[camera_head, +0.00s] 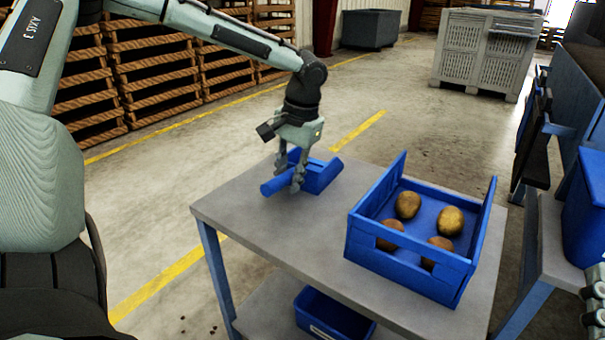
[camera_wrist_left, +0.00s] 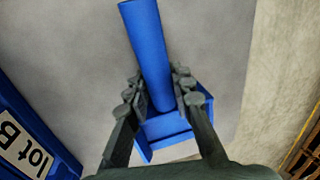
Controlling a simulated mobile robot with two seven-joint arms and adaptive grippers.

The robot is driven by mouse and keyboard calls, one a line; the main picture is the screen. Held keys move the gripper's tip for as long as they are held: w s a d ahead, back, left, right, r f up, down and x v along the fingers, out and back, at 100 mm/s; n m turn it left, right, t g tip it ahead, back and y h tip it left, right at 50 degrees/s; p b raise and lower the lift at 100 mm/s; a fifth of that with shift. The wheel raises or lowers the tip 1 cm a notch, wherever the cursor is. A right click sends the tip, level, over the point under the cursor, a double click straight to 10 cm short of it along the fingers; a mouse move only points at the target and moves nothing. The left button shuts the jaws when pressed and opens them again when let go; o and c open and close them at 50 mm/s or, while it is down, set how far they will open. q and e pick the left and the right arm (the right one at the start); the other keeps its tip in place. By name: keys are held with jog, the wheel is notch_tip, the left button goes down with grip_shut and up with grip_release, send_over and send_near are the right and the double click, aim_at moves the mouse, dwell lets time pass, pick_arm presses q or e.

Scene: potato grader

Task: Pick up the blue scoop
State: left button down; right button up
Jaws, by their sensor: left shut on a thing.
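The blue scoop (camera_head: 322,176) lies on the grey table near its far left corner. My left gripper (camera_head: 297,184) reaches down from above and is shut on the scoop's handle. In the left wrist view the round blue handle (camera_wrist_left: 148,45) runs between the two fingers of my left gripper (camera_wrist_left: 157,80), one on each side. The scoop's wider blue part shows below, partly hidden by the fingers. Part of my right gripper (camera_head: 596,302) shows at the right edge, cut off by the frame, so its jaws cannot be judged.
A blue crate (camera_head: 405,272) with several potatoes stands at the table's right. Its labelled side shows in the left wrist view (camera_wrist_left: 30,130). A blue bin (camera_head: 335,318) sits on the lower shelf. The grey tabletop (camera_head: 270,235) between scoop and crate is clear.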

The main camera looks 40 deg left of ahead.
pick_arm(q)
jog(key=shift+r, duration=0.15)
jog(key=shift+w+r, duration=0.1)
jog(key=shift+r, duration=0.15)
notch_tip(320, 180, up, 7)
jog(key=shift+f+p, duration=0.2)
jog(key=shift+p, duration=0.65)
pick_arm(e)
jog(key=w+d+f+g+h+p, duration=0.2)
jog(key=d+f+g+h, duration=0.2)
jog(key=f+g, duration=0.55)
pick_arm(q)
notch_tip(320, 180, up, 21)
jog(key=p, duration=0.1)
jog(key=shift+f+p, duration=0.15)
jog(key=shift+p, duration=0.25)
pick_arm(e)
jog(key=s+d+f+g+h, duration=0.1)
jog(key=s+d+f, duration=0.1)
jog(key=d+f, duration=0.2)
jog(key=s+d+f+g+h, duration=0.2)
jog(key=s+d+f, duration=0.1)
jog(key=f, duration=0.6)
jog(key=shift+s+d+m+h, duration=0.3)
jog(key=shift+d+m, duration=0.1)
jog(key=shift+d, duration=0.45)
jog(key=shift+s+f+g, duration=0.1)
jog(key=shift+g, duration=0.15)
